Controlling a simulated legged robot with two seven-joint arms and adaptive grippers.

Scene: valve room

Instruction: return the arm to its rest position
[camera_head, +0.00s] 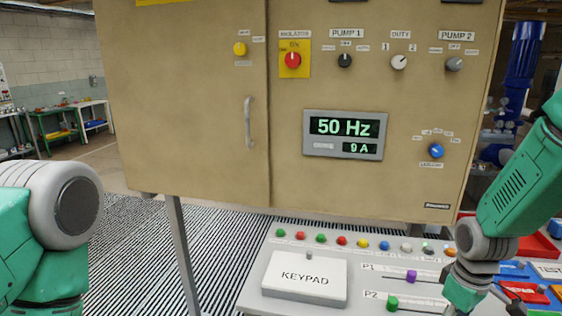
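My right arm, green with grey joints, comes in from the right and bends down over the right part of the control desk (253,287). Its lower link runs to the bottom edge beside the P1 and P2 sliders, and its gripper is not in view. My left arm shows at the left edge as a green link and a large grey joint. Its gripper is also out of view. No held object shows.
A beige cabinet (200,120) with a handle (249,122), knobs and a 50 Hz display (343,134) stands ahead. The desk bears a keypad box (304,278), several coloured buttons, a purple slider knob (411,276) and a green one (392,303). Grating floor (130,245) lies left.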

